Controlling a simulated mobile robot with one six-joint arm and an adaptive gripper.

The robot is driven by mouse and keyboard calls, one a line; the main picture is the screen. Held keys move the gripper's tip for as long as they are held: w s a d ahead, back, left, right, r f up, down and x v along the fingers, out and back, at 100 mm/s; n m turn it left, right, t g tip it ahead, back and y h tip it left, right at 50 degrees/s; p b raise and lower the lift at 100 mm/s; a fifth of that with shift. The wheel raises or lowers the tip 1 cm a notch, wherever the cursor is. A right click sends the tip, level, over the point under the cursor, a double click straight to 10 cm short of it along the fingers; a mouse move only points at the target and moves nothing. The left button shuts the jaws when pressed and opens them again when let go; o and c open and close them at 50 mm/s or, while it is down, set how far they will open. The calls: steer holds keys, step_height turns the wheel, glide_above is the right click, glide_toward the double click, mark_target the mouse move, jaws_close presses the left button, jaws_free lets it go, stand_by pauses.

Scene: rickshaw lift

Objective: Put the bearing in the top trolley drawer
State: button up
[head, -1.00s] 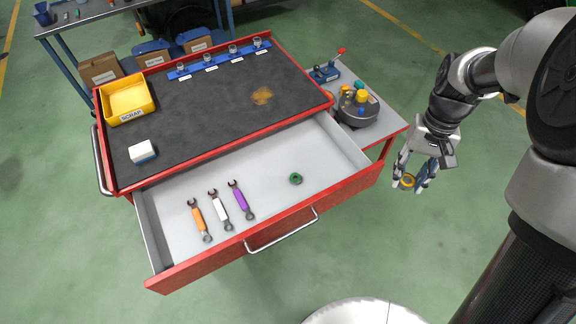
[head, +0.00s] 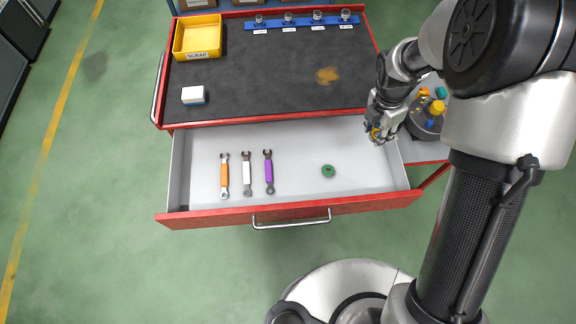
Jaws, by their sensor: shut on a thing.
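The bearing (head: 375,133), a small yellow-gold ring with a dark middle, is between the fingertips of my gripper (head: 377,137). My gripper is shut on it and points down, over or close to the right end of the top trolley drawer (head: 310,145); its exact height is hard to tell. The drawer is pulled open, with a pale grey inside and a red front with a bar handle.
The dark trolley top (head: 260,85) carries a yellow scrap bin (head: 197,52), a small white and blue block (head: 193,95) and a blue rack (head: 300,23) of small cups. A side shelf with a round container (head: 428,122) stands behind my arm. The middle of the drawer has free room.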

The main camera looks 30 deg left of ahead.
mark_target(359, 166)
steer(key=shift+n, duration=0.4)
steer(key=f+b, duration=0.6)
steer(key=f, duration=1.4)
steer(key=shift+a+f, duration=0.1)
steer(key=shift+a, duration=0.1)
steer(key=shift+f, duration=0.1)
steer(key=o, duration=1.1)
steer(key=shift+c, duration=0.2)
step_height(359, 166, up, 12)
steer(key=s+p, duration=0.1)
steer(key=p, duration=0.3)
steer(key=shift+s+a, duration=0.2)
steer(key=shift+a, duration=0.25)
